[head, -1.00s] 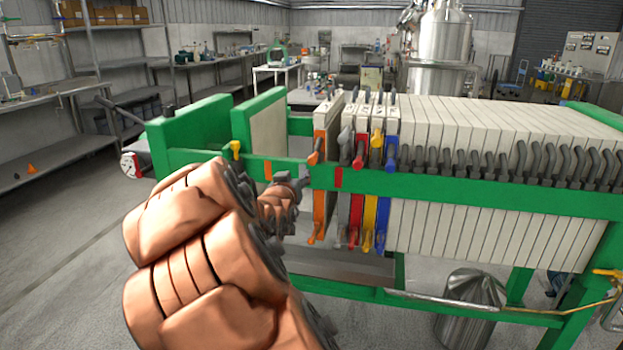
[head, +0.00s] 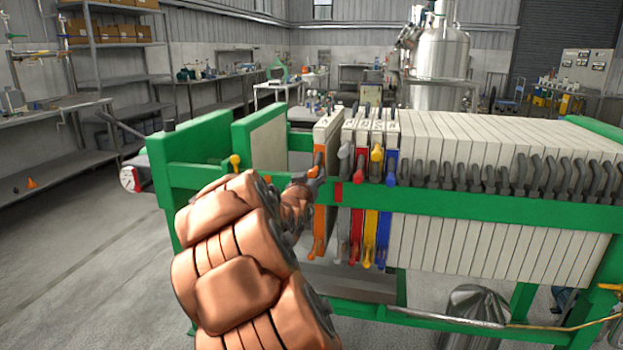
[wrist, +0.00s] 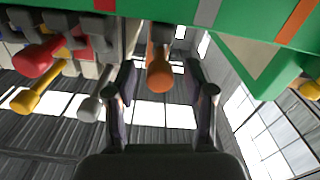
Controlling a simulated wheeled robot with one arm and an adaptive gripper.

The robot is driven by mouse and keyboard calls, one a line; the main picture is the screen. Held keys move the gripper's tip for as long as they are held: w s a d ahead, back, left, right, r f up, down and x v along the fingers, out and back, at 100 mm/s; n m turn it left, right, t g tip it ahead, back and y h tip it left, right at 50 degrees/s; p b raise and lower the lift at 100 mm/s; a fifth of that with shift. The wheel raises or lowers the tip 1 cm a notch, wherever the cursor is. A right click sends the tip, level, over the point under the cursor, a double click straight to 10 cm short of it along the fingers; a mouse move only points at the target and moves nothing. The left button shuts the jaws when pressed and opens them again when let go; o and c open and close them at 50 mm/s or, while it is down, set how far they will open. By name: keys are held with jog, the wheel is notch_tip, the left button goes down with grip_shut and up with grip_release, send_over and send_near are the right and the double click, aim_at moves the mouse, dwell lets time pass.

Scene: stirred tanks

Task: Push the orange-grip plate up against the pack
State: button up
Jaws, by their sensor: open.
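The orange-grip plate (head: 320,225) hangs upright in the green press frame, with a narrow gap between it and the pack (head: 465,235) to its right. The near plates of the pack have grey, red, yellow and blue grips. My gripper (head: 314,176) is at the orange plate's upper grip, just above the green side rail. In the wrist view my open gripper (wrist: 161,80) has one finger on each side of the orange grip (wrist: 160,72). Neither finger visibly closes on it. The grey grip (wrist: 91,106) is just left of the left finger.
The green rail (head: 440,200) runs along the plates and shows in the wrist view (wrist: 255,18). A pale-faced green end plate (head: 262,140) stands to the left, with open space before the orange plate. A yellow knob (head: 235,161) sits near my arm.

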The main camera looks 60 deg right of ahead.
jog(key=shift+d, duration=0.1)
grip_shut()
dwell(0.5)
